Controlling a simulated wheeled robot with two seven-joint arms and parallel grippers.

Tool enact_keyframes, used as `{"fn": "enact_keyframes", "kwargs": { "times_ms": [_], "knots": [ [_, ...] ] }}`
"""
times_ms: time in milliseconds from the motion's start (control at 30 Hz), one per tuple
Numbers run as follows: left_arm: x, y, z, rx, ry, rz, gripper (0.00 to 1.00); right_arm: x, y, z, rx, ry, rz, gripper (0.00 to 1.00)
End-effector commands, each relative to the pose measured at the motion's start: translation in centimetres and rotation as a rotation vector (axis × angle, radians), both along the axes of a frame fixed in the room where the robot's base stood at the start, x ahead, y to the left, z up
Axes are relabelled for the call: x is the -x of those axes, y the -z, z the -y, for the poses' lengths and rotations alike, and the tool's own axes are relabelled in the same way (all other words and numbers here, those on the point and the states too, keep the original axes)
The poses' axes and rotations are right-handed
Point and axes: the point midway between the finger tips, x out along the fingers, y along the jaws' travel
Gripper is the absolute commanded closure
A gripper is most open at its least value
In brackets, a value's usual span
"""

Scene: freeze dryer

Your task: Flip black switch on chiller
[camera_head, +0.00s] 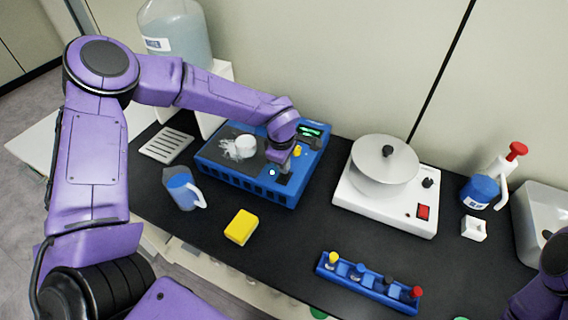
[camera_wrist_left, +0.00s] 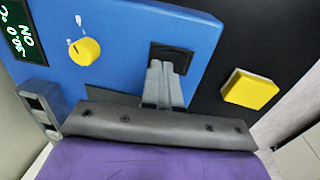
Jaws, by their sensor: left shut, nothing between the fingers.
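The blue chiller (camera_head: 318,142) stands at the back middle of the black counter. In the left wrist view its blue panel (camera_wrist_left: 125,50) carries a lit green display (camera_wrist_left: 20,38), a yellow knob (camera_wrist_left: 84,51) and the black switch (camera_wrist_left: 183,56). My left gripper (camera_head: 284,174) points down over the chiller's front right part. In the wrist view its fingertips (camera_wrist_left: 160,67) are together and empty, in front of the switch and hiding part of it. I cannot tell whether they touch it or which way it is tipped. My right gripper is out of view.
A white device with a round lid (camera_head: 384,172) and red switch stands right of the chiller. A yellow block (camera_head: 241,227) and a blue-filled jug (camera_head: 182,189) are in front. A blue rack (camera_head: 368,285) lies at front right. The counter between is clear.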

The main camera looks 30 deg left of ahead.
Motion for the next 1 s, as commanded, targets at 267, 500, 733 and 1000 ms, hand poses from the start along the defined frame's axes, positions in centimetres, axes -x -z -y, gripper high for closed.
{"fn": "enact_keyframes", "kwargs": {
  "times_ms": [267, 500, 733, 1000],
  "knots": [
    [-0.1, 0.9, 0.0, 0.000, -0.002, 0.000, 1.00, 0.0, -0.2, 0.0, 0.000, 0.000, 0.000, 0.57],
    [-0.3, 1.3, 0.0, 0.002, -0.002, -0.002, 1.00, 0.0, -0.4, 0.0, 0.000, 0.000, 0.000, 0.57],
    [-0.2, 1.4, 0.0, 0.000, -0.001, -0.002, 1.00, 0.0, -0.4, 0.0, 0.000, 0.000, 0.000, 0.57],
    [0.9, 1.1, 0.0, 0.001, -0.002, -0.006, 1.00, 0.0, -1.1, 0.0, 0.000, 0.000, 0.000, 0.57]
  ]
}}
